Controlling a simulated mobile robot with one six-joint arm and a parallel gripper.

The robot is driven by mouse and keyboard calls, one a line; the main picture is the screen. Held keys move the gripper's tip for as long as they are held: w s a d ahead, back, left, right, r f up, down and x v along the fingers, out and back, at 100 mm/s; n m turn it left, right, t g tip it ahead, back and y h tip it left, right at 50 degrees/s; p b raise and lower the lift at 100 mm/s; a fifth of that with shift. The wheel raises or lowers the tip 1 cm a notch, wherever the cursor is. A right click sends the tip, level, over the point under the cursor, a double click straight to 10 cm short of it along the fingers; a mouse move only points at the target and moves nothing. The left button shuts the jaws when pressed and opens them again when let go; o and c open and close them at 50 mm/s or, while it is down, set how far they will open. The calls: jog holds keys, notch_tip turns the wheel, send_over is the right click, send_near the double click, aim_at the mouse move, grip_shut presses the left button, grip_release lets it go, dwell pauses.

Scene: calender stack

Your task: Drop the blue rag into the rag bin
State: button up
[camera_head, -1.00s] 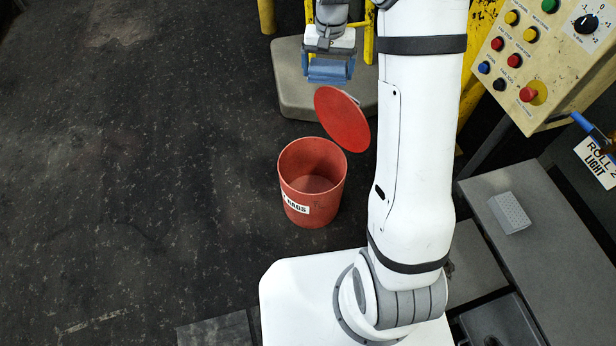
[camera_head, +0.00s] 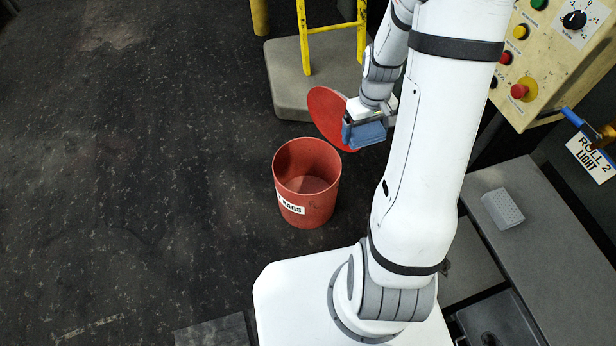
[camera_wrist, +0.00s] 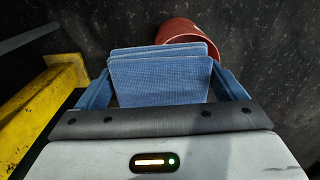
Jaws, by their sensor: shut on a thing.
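My gripper (camera_head: 366,132) is shut on the blue rag (camera_head: 368,133), to the upper right of the rag bin in the head view. The rag shows as flat folded blue layers in the wrist view (camera_wrist: 160,75), between the fingers. The red rag bin (camera_head: 308,212) stands on the floor with its mouth open and a "RAGS" label on its side. Its round red lid (camera_head: 325,112) is raised at the back, and the gripper and rag overlap its right part in the head view. The bin (camera_wrist: 188,30) shows beyond the rag in the wrist view, partly hidden.
A grey block (camera_head: 284,88) with yellow rails (camera_head: 304,40) stands behind the bin. A control panel (camera_head: 545,60) and a grey bench (camera_head: 550,240) with a light grey block (camera_head: 502,208) are at the right. The dark floor left of the bin is clear.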

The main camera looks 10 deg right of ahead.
jog(key=shift+s+d+f, duration=0.15)
jog(key=shift+s, duration=0.25)
